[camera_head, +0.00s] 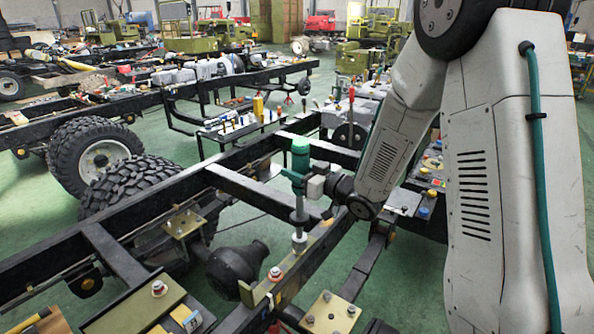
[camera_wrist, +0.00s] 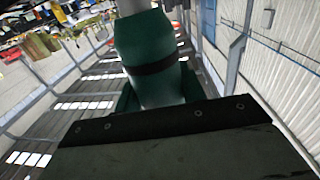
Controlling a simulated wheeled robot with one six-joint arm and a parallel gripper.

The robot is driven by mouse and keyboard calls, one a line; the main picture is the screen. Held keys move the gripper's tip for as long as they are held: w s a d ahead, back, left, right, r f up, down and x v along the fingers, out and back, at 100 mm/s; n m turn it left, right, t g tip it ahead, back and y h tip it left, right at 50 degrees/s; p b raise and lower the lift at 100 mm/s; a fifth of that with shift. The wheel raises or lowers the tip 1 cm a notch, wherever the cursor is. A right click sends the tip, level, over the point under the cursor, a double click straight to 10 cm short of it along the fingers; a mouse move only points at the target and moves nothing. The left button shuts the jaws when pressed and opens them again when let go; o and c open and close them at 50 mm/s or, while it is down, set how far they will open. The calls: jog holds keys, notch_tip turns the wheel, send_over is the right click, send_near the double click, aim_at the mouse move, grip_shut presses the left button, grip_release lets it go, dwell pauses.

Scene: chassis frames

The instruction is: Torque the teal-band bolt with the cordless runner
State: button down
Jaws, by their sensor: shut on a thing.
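The cordless runner (camera_head: 300,160) has a green body and a long thin metallic shaft pointing down. It stands about upright over the black chassis rail (camera_head: 325,245). My gripper (camera_head: 312,186) is shut on the runner's body from the right side. The runner's lower end meets a pale metallic piece (camera_head: 299,240) at the rail; I cannot tell whether it is seated on a bolt. No teal band can be made out there. In the wrist view the green runner body (camera_wrist: 150,60) with a dark ring fills the middle, and its lower end is out of view.
A bolt with a red ring (camera_head: 275,273) sits on the rail nearby, and another (camera_head: 158,288) is on a plate at left. A brass plate with bolts (camera_head: 330,312) lies in front. A parts table (camera_head: 225,137) stands behind. Green floor shows between the frames.

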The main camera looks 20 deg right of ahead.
aim_at(297, 150)
jog(key=shift+f, duration=1.2)
dwell(2.9)
jog(key=shift+r, duration=0.3)
dwell(0.8)
jog(key=shift+r, duration=1.5)
jog(key=shift+r, duration=2.45)
